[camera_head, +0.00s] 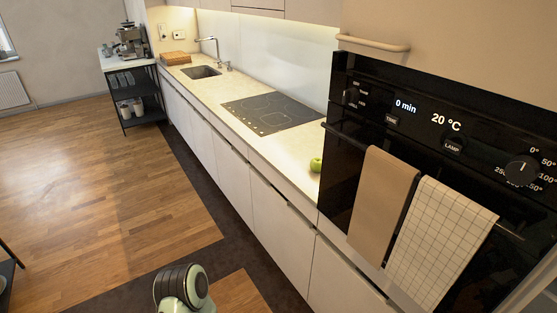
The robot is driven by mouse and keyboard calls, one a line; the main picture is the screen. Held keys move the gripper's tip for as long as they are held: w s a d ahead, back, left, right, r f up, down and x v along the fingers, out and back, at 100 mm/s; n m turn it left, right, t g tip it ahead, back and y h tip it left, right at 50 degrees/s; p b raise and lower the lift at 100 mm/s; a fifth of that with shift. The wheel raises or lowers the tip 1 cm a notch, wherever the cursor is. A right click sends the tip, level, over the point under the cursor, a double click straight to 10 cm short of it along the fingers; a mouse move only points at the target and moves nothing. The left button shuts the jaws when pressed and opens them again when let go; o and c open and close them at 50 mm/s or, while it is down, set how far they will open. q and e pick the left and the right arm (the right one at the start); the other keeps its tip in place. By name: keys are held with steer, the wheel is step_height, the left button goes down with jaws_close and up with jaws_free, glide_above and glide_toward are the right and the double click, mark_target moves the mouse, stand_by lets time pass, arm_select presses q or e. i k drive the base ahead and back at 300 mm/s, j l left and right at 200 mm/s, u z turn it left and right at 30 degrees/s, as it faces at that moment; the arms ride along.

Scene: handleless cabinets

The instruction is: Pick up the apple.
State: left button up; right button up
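A green apple (316,165) sits on the pale countertop (288,151), close to its near end beside the black oven. It is partly cut off from view on its right by the oven's edge, or stands very close to it. One of my arm links shows at the bottom of the picture, well below and left of the apple. Neither of my grippers shows in this view.
A black cooktop (272,112) and a sink (201,72) with a tap lie farther along the counter. The oven (450,150) carries a brown towel (382,205) and a checked towel (440,240) on its handle. The wooden floor (100,200) at left is clear.

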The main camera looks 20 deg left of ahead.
mark_target(316, 162)
steer(key=i+j+u, duration=0.1)
steer(key=j+u, duration=0.15)
steer(key=j+z, duration=0.1)
steer(key=z, duration=0.3)
steer(key=i+j+z, duration=0.1)
steer(key=z, duration=0.3)
steer(key=j+z, duration=0.2)
steer(key=z, duration=0.25)
steer(key=j+z, duration=0.15)
steer(key=z, duration=0.25)
steer(key=j+z, duration=0.3)
steer(key=j, duration=0.25)
steer(key=k+j+z, duration=0.1)
steer(key=j+z, duration=0.2)
steer(key=j, duration=0.2)
steer(key=k+j+z, duration=0.1)
steer(key=j, duration=0.25)
steer(key=k+j+z, duration=0.1)
steer(key=j, duration=0.3)
steer(key=k+j+z, duration=0.1)
steer(key=j, duration=0.25)
steer(key=k, duration=0.05)
